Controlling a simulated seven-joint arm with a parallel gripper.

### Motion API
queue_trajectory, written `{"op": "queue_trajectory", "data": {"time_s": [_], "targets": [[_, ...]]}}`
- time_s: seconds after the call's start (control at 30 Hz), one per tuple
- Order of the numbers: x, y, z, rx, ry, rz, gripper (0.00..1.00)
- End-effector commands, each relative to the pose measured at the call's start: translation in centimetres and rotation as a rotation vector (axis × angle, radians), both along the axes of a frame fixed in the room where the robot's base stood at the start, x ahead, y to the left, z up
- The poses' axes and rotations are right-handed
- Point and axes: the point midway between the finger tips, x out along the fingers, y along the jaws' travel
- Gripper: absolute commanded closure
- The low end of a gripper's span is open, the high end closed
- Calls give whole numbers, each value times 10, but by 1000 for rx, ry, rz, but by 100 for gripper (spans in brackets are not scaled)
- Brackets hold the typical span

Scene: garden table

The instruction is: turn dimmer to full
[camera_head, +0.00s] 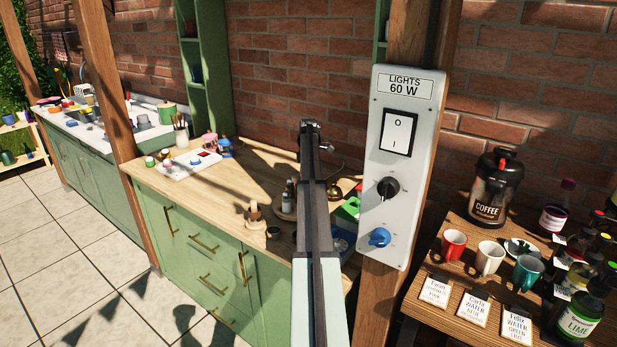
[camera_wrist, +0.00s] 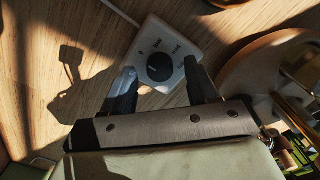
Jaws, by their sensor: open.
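In the wrist view a white box with a round black knob (camera_wrist: 160,67) lies on the wooden surface. My gripper (camera_wrist: 159,69) is open, with one finger on each side of the knob. I cannot tell whether the fingers touch it. In the head view a white panel (camera_head: 401,170) marked "LIGHTS 60 W" is on a wooden post. My arm hides part of the counter, and I cannot make out the gripper there.
The wooden counter (camera_head: 250,185) holds a small white board, bottles and small items. In the wrist view a round wooden-rimmed thing (camera_wrist: 235,75) lies close to the right finger, and a white cord (camera_wrist: 120,12) runs from the box. A side table (camera_head: 480,270) at right holds mugs and bottles.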

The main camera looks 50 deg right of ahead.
Motion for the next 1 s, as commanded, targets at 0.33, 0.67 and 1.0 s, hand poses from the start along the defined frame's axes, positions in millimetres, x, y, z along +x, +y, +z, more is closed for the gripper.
{"op": "queue_trajectory", "data": {"time_s": [0.33,0.67,1.0], "targets": [[0,0,-6,0,0,0,41],[0,0,-6,0,0,0,66],[0,0,-6,1,1,0,97]]}}
